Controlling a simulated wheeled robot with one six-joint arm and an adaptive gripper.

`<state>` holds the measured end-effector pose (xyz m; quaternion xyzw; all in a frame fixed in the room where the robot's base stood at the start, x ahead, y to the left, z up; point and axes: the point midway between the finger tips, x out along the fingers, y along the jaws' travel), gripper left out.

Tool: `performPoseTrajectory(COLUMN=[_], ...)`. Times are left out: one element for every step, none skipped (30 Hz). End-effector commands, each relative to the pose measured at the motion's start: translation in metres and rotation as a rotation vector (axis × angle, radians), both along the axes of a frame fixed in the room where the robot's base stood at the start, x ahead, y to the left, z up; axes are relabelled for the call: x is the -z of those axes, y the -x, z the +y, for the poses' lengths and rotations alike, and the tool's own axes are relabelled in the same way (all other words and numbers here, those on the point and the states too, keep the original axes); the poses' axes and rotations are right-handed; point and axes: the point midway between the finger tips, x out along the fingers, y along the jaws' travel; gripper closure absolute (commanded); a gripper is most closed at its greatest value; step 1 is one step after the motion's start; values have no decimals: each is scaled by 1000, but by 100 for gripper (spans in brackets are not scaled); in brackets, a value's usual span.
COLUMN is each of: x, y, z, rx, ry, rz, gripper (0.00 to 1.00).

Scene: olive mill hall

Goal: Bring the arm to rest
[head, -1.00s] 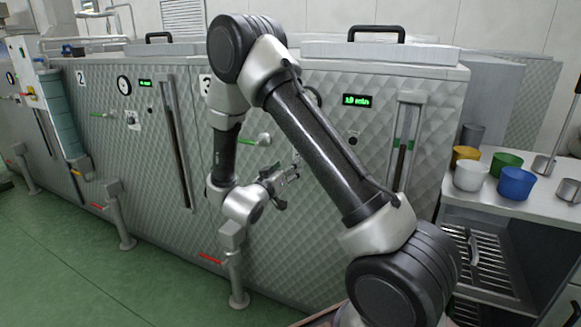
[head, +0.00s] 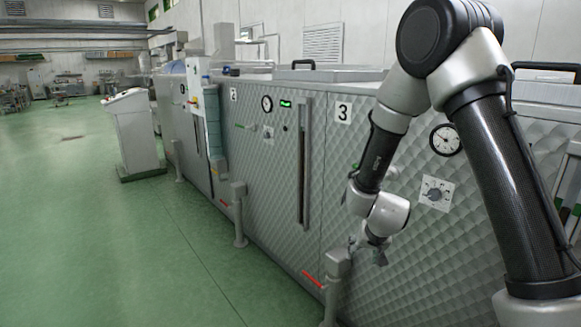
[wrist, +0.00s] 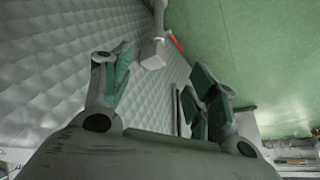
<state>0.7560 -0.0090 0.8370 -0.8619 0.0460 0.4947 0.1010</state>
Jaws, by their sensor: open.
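My gripper (head: 376,254) hangs low in front of the quilted steel machine front, just right of a grey post, in the head view. My arm is bent, with its upper links at the right of the picture. In the wrist view my gripper (wrist: 160,85) shows its two fingers spread apart with nothing between them. The steel panel fills the left of that view and the green floor the upper right.
A row of machines (head: 270,160) with numbered panels 2 and 3 runs back to the left. A post (head: 335,265) stands close to my gripper, another (head: 239,210) farther left. A grey console (head: 135,135) stands beyond. The green floor (head: 80,230) at left is clear.

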Motion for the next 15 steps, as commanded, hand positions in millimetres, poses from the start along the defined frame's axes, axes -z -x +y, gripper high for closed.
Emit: performPoseTrajectory(x=[-22,-34,-51,-63,-76,-93,-105,-117,-133,-145,-156,-170,-180,-190,-202], y=[19,35,55,71,86,107,122,137,156,170,183,201,213,225,240], z=[6,9,8,6,3,-4,-10,-18,-29,-37,-46,-58,-67,-76,-87], rx=[-55,-91,-133,-165,-189,-219,-238,-255,-273,-284,-291,-298,-301,-302,-300], ry=[-52,-77,-99,-109,-115,-114,-109,-102,-86,-73,-57,-36,-18,0,23], rz=[65,117,178,223,262,310,342,372,403,425,443,461,468,474,471], gripper=[42,42,42,42,42,42,42,42,42,42,42,42,42,42,42])
